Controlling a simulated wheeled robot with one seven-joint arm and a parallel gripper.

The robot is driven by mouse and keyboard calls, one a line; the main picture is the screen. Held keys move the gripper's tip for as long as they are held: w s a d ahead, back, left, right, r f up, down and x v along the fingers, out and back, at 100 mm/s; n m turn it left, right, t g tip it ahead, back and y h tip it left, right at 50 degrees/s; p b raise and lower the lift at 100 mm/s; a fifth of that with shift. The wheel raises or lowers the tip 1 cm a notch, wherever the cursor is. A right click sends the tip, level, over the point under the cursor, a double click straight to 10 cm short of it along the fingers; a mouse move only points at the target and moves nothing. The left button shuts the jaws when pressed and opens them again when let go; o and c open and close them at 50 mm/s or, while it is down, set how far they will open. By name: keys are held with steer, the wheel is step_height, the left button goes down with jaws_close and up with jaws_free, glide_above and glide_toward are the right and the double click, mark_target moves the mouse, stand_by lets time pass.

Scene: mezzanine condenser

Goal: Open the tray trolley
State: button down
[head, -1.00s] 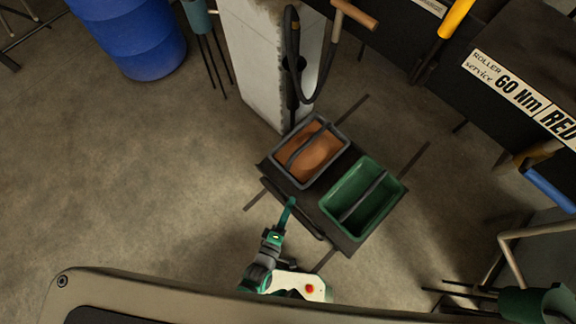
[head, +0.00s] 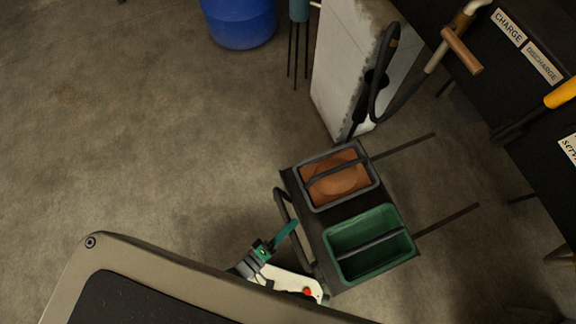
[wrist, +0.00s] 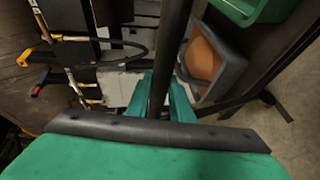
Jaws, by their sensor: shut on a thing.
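The tray trolley is a dark flat tray (head: 312,235) carrying two bins, with a dark bar handle (head: 303,248) along its near left side. My gripper (head: 293,226), with teal fingers, is at this handle in the head view. In the wrist view the dark bar (wrist: 172,45) passes between my teal fingers (wrist: 162,98), which are shut on it. Two thin dark rails (head: 405,146) stick out from the tray's far right side. The contact itself is partly hidden in the head view.
A grey bin (head: 310,186) with brown contents and a green bin (head: 365,258) sit on the tray. Behind stand a pale block (head: 340,85) with a black hose (head: 376,100), a blue barrel (head: 238,22) and dark cabinets (head: 535,150). The floor at left is clear.

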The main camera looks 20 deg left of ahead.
steer(key=shift+s+d+f, duration=0.2)
steer(key=c, duration=1.6)
jaws_free()
steer(key=shift+o, duration=0.2)
steer(key=shift+w+r, duration=0.1)
steer(key=shift+a, duration=0.1)
steer(key=v, duration=1.1)
